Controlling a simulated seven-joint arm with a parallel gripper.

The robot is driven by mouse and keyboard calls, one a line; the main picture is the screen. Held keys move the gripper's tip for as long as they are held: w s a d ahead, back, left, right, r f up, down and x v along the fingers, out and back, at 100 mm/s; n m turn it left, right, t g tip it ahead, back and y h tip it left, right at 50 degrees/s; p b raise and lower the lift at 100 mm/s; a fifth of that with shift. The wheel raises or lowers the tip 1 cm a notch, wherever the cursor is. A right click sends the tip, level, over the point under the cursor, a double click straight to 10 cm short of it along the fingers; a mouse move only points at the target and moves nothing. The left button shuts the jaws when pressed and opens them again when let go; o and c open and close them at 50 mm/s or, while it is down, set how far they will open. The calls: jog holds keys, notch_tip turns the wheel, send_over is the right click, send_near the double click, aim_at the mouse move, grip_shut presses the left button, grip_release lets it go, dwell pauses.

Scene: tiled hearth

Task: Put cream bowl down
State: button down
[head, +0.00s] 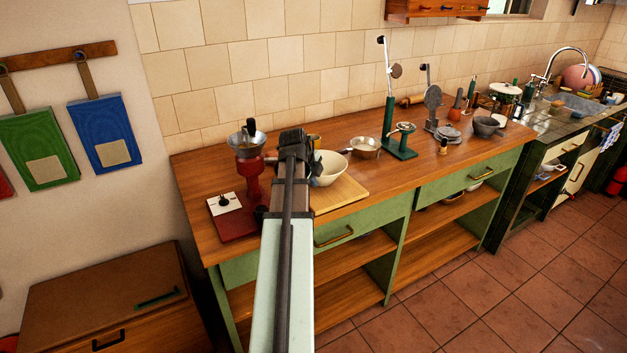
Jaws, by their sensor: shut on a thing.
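The cream bowl (327,167) is in the head view, just right of my gripper (296,145), above or on a light wooden board (340,193) on the counter. My arm and gripper cover the bowl's left side. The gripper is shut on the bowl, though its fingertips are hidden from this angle. I cannot tell whether the bowl's base touches the board.
A red grinder (252,180) with a metal hopper stands left of my arm. A small metal pan (365,147) and a green stand (398,140) are to the right. Several utensils and a grey mortar (486,126) stand farther right.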

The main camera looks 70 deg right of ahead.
jog(key=shift+f, duration=0.3)
jog(key=c, duration=1.2)
grip_release()
jog(key=shift+c, duration=0.2)
jog(key=shift+r, duration=0.1)
jog(key=v, duration=1.2)
